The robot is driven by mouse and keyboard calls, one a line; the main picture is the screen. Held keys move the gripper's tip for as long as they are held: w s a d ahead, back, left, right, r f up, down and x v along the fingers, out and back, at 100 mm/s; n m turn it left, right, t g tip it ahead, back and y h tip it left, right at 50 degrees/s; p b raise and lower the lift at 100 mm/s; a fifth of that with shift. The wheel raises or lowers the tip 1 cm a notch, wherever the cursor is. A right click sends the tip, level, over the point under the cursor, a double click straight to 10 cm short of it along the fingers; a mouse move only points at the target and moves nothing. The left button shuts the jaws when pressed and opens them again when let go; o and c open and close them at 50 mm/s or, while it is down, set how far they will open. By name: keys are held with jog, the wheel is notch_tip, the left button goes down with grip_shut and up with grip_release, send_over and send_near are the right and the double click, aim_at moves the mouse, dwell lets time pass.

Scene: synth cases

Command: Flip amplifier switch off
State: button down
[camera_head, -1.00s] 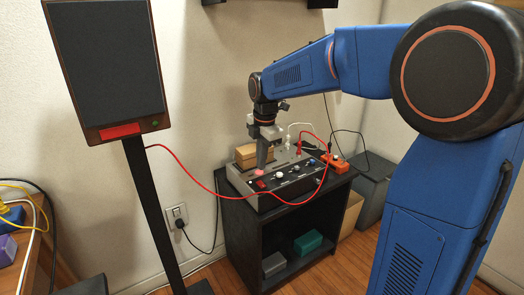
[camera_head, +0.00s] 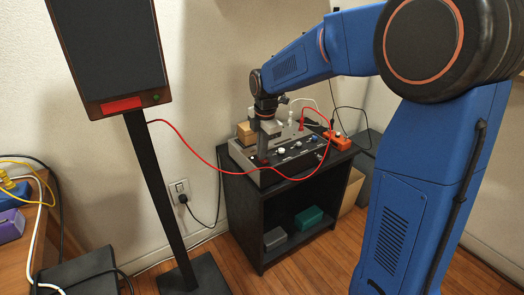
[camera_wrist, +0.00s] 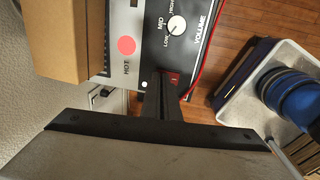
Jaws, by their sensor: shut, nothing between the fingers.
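The amplifier (camera_head: 300,155) is a grey box with a dark front panel, on top of a black cabinet. In the wrist view its panel (camera_wrist: 160,45) shows a knob marked VOLUME (camera_wrist: 177,25) and a red disc marked HOT (camera_wrist: 127,45). A small dark red switch (camera_wrist: 173,78) shows at my fingertips, partly hidden by them. My gripper (camera_head: 263,160) points down at the left part of the panel. It is shut and empty, with its tips (camera_wrist: 170,92) at the switch. I cannot tell whether they touch it or which way it is set.
A wooden block (camera_head: 245,131) lies on the amplifier, beside my gripper. A red cable (camera_head: 205,167) runs from a speaker stand (camera_head: 160,200) across the cabinet front. A blue round object (camera_wrist: 290,95) shows below in the wrist view.

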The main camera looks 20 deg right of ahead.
aim_at(265, 162)
jog(key=shift+w+a+f, duration=0.1)
jog(key=shift+f, duration=0.35)
jog(key=shift+s, duration=0.35)
jog(key=shift+s+d+f, duration=0.1)
jog(key=shift+s+d, duration=0.15)
jog(key=shift+s, duration=0.2)
notch_tip(265, 162, up, 15)
jog(key=s, duration=0.1)
jog(key=shift+d, duration=0.2)
jog(key=shift+w, duration=0.1)
